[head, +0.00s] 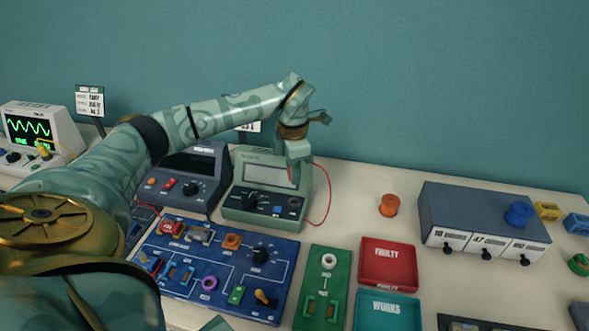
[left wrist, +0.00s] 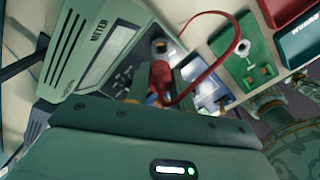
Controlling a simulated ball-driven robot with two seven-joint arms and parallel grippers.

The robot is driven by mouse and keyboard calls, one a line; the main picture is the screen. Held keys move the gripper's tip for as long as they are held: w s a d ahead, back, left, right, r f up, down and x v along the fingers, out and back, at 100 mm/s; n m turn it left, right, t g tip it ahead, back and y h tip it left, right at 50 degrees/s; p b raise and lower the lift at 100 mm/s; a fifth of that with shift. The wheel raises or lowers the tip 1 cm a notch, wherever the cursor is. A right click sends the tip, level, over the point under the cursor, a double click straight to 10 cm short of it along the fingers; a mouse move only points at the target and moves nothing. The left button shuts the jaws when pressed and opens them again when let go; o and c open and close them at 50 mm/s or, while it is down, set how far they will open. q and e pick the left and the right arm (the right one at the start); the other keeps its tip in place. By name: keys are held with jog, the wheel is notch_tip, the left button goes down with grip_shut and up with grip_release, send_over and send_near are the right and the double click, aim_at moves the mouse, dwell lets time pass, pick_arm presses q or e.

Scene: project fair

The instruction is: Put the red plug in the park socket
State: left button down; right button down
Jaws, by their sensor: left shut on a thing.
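The red plug (left wrist: 162,73) is between the fingers of my left gripper (left wrist: 160,88), which is shut on it; the fingers hide most of it. In the head view my left gripper (head: 294,172) is above the right part of the green meter (head: 242,196), with a bit of red at its tip. A red lead (head: 327,202) loops to the right of the meter. Plug and socket look apart.
A blue circuit board (head: 215,278), a green board (head: 319,290), a red tray (head: 388,265) and a teal tray (head: 388,312) lie in front. A dark meter (head: 190,178) stands left of the green one. An orange knob (head: 389,205) and a grey box (head: 480,215) are at right.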

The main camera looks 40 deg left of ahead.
pick_arm(q)
notch_tip(320, 180, down, 4)
jog(key=b, duration=0.3)
jog(key=shift+b, duration=0.4)
jog(key=shift+f, duration=1.05)
jog(key=shift+r+p, duration=0.1)
jog(key=shift+p, duration=0.95)
dwell(0.5)
jog(key=shift+f+b, duration=0.35)
jog(key=shift+f, duration=0.6)
dwell(1.0)
jog(key=c, duration=0.6)
grip_release()
jog(key=shift+c, duration=0.2)
notch_tip(320, 180, up, 8)
jog(key=p, duration=0.7)
jog(key=shift+p, duration=0.4)
